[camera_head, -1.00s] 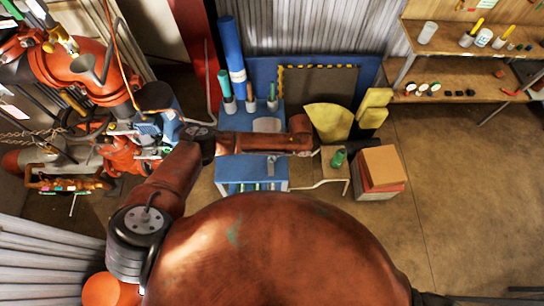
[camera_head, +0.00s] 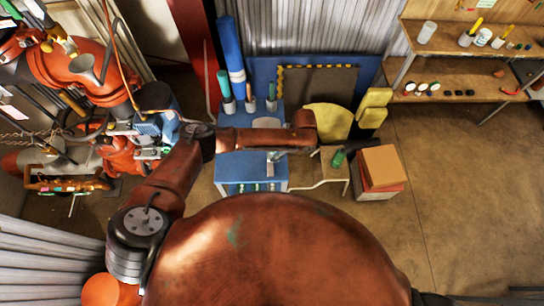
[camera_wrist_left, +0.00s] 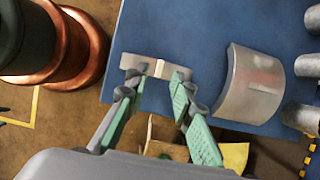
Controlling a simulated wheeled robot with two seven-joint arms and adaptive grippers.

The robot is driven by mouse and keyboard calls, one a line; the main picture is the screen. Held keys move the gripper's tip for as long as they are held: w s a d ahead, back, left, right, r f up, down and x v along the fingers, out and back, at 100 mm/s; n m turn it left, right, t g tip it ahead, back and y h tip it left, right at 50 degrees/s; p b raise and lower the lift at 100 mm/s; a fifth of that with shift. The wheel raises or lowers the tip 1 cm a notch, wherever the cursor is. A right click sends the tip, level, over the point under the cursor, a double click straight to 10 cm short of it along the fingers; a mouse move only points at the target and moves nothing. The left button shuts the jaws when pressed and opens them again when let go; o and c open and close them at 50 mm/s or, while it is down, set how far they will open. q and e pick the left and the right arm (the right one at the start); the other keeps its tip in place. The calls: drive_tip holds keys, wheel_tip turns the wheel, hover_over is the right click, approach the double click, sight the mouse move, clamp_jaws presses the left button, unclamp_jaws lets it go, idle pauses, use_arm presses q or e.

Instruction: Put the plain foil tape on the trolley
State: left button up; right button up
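The blue trolley (camera_head: 232,170) stands below my left forearm; its blue top (camera_wrist_left: 215,30) fills much of the left wrist view. On it lie a curved silver sheet (camera_wrist_left: 252,85) and a small flat silver piece with a pale band (camera_wrist_left: 157,67). I cannot tell whether either is the plain foil tape. I see nothing clearly held. My right gripper is not in view.
Cups (camera_head: 250,105) with tall rolls line the trolley's back edge. A stool (camera_head: 334,177), cardboard box (camera_head: 380,165) and yellow chair (camera_head: 328,119) stand to its right. A wooden shelf (camera_head: 455,72) holds several small round items (camera_head: 421,88). The floor at right is clear.

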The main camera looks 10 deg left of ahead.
use_arm(q)
drive_tip(key=s+v, duration=0.1)
drive_tip(key=v, duration=0.7)
drive_tip(key=shift+w+d+r+b, duration=0.15)
drive_tip(key=shift+w+r+b, duration=0.15)
drive_tip(key=shift+w, duration=0.2)
